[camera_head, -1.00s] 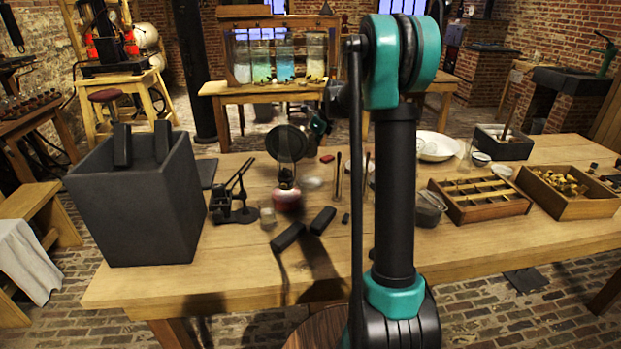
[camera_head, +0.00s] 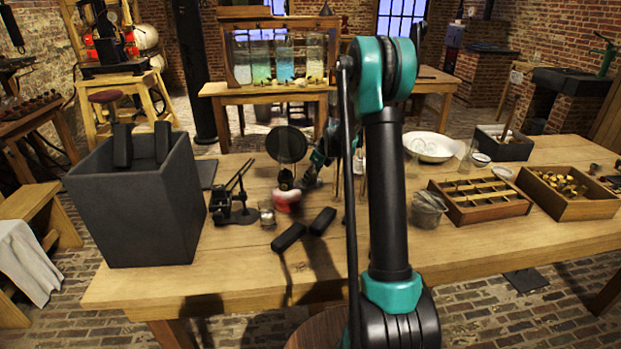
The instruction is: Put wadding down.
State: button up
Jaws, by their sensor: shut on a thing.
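My gripper (camera_head: 311,181) is low over the middle of the table, just right of a red-based lamp (camera_head: 287,197). It is partly seen, small and dark, with teal on the link above it. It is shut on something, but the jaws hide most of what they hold. I cannot make out the wadding clearly. The wooden table (camera_head: 240,255) lies below the gripper. I cannot tell whether the held thing touches the tabletop.
A dark box (camera_head: 135,215) stands at left, beside a black lever stand (camera_head: 235,200). A glass jar (camera_head: 428,208), divided tray (camera_head: 480,198), wooden box (camera_head: 568,190) and white bowl (camera_head: 433,147) are at right.

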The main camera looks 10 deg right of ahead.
jog(key=o, duration=0.9)
jog(key=shift+o, duration=0.2)
jog(key=v, duration=1.2)
jog(key=s+f+n, duration=0.1)
jog(key=s+n, duration=0.4)
jog(key=s, duration=0.2)
jog(key=s+f+n+h, duration=0.1)
jog(key=s+n, duration=0.3)
jog(key=s, duration=0.3)
jog(key=s+a+n+h, duration=0.1)
jog(key=s+n, duration=0.4)
jog(key=s, duration=0.2)
jog(key=shift+s+f+n, duration=0.15)
jog(key=shift+f+n, duration=0.15)
jog(key=shift+f, duration=0.1)
jog(key=s+f+n, duration=0.2)
jog(key=s+n, duration=0.2)
jog(key=s, duration=0.1)
jog(key=s+d+f+n+h, duration=0.1)
jog(key=s+f+n, duration=0.1)
jog(key=s+n, duration=0.2)
jog(key=s+f+n, duration=0.3)
jog(key=s+n, duration=0.1)
jog(key=s, duration=0.4)
jog(key=shift+d+t+h, duration=0.15)
jog(key=shift+t+h, duration=0.15)
jog(key=shift+t, duration=0.1)
jog(key=shift+w, duration=0.1)
